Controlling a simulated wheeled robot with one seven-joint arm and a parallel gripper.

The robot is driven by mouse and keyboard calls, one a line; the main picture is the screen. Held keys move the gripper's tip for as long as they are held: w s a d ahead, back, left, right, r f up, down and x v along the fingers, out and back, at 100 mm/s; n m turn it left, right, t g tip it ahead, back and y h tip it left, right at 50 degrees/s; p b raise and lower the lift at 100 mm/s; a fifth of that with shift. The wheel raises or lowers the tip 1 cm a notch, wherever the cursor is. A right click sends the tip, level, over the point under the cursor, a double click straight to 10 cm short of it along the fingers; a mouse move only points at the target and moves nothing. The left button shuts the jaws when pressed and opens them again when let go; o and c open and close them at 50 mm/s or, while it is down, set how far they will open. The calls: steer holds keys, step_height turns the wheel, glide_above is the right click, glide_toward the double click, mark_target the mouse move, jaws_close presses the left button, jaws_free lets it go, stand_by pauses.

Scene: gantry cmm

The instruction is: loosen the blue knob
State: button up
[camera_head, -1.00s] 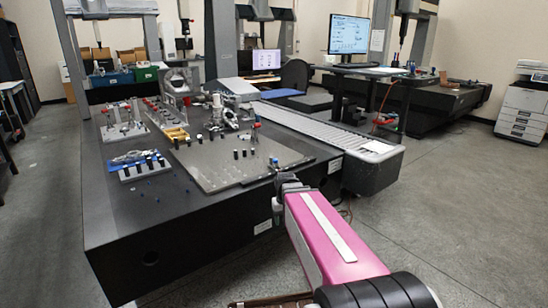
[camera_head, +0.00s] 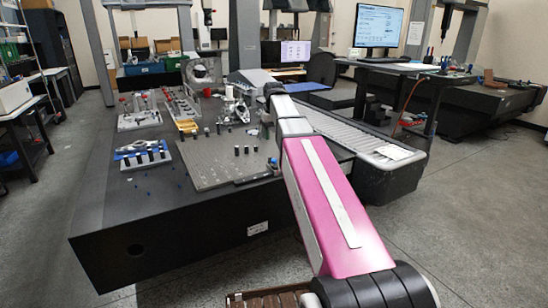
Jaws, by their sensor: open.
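I cannot make out a blue knob for certain. A small fixture plate (camera_head: 147,160) at the left of the dark granite table carries a blue part (camera_head: 134,147) and several black posts. A few tiny blue specks lie on the table in front of it, too small to identify. My pink arm reaches from the bottom right up over the table's right side. Its dark far end stands near the table's far right part. My gripper's fingers cannot be made out beyond it, so I cannot tell what they are near.
A grey plate (camera_head: 214,168) with black posts covers the table's middle. Metal fixtures and yellow blocks (camera_head: 187,126) stand behind it. A ribbed grey guideway (camera_head: 345,136) runs along the table's right side. Open floor (camera_head: 450,225) lies at right; a side bench (camera_head: 18,115) stands at left.

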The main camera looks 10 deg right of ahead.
mark_target(274, 161)
step_height(274, 161, down, 11)
steer(key=shift+r, duration=0.15)
stand_by(0.4)
steer(key=c, duration=0.9)
